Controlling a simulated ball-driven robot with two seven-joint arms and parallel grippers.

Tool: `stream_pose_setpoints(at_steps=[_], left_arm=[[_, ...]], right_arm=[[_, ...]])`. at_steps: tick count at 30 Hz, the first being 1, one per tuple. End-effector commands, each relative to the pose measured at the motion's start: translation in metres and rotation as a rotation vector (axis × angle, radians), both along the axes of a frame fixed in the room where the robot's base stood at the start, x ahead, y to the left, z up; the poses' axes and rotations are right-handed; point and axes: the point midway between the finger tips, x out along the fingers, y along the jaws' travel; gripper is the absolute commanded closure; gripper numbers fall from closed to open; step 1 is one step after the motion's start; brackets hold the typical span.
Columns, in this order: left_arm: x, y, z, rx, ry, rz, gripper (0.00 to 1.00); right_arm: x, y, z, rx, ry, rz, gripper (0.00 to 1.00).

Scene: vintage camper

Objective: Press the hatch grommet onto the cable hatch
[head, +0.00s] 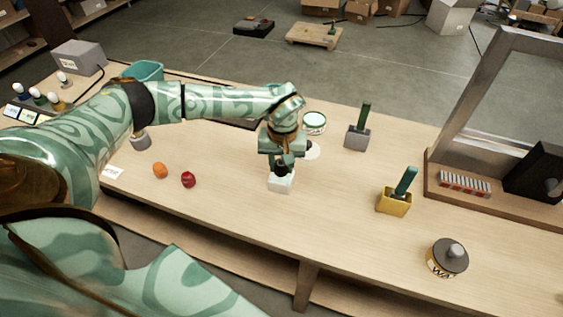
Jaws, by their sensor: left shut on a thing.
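My left gripper (281,165) points down over the middle of the workbench. It is shut on a small dark thing, probably the hatch grommet (283,171), mostly hidden by the fingers. Directly below is a small white block (281,184) on the bench; the dark thing is at its top, and I cannot tell whether they touch. A flat white round patch (313,151), possibly the cable hatch, lies on the bench just behind and right of the gripper, partly hidden by it. My right gripper is not in view.
A metal frame (480,100) stands right. The front middle is clear.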

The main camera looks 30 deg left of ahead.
Motion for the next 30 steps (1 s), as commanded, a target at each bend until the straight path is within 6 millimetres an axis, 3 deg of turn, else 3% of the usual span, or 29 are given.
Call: stream_pose_setpoints(at_steps=[30], left_arm=[[-0.0003,-0.0003,-0.0001,0.000,0.001,-0.001,0.88]], right_arm=[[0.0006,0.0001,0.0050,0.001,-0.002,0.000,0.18]])
